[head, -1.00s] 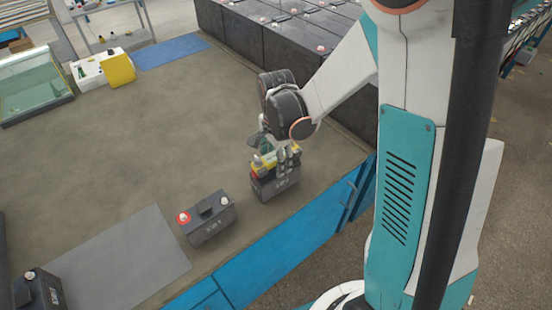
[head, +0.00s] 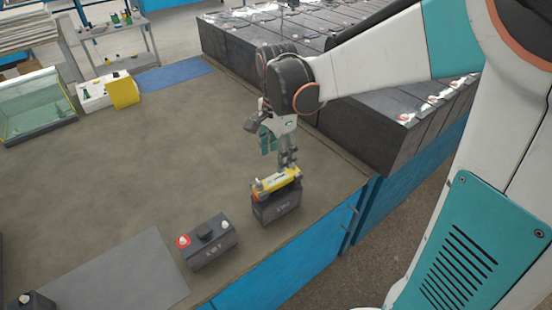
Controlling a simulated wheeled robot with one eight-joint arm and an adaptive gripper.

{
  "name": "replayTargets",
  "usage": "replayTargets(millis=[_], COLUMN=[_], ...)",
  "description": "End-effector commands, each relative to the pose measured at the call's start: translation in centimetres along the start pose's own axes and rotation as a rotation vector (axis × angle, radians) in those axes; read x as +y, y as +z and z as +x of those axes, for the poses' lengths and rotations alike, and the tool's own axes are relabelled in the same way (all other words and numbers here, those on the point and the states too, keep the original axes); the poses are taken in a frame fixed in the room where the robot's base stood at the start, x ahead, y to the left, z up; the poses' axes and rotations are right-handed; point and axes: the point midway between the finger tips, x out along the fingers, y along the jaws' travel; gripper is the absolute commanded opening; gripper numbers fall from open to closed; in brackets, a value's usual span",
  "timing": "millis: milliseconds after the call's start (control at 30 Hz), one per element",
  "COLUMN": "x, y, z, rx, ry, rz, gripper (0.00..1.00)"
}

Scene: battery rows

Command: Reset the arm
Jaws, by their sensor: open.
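My gripper (head: 280,160) is in the head view, above a dark battery (head: 278,207) near the right front edge of the bench. Its fingers are open, point down and look empty. A yellow tool-like piece (head: 277,182) lies across the top of that battery. The fingertips are just above the yellow piece; the small gap is hard to judge. My arm reaches in from the right.
A second battery (head: 208,241) with a red terminal cap stands to the left on the bench (head: 150,170). A third battery (head: 32,301) is at the lower left, by a grey mat (head: 115,275). Rows of large dark batteries (head: 350,120) stand behind on the right. The bench middle is clear.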

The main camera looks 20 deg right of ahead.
Motion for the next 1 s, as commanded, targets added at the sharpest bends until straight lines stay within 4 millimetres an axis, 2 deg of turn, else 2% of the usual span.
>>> replayTargets(millis=[567,767,1000], x=[0.2,2.1,5.9], y=[0.1,0.6,1.5], z=[-0.3,-2.3,-5.1], rx=[0.002,0.027,0.113], ry=[-0.006,-0.076,-0.206], rz=[-0.012,-0.166,-0.485], gripper=[0.55,0.55,0.55])
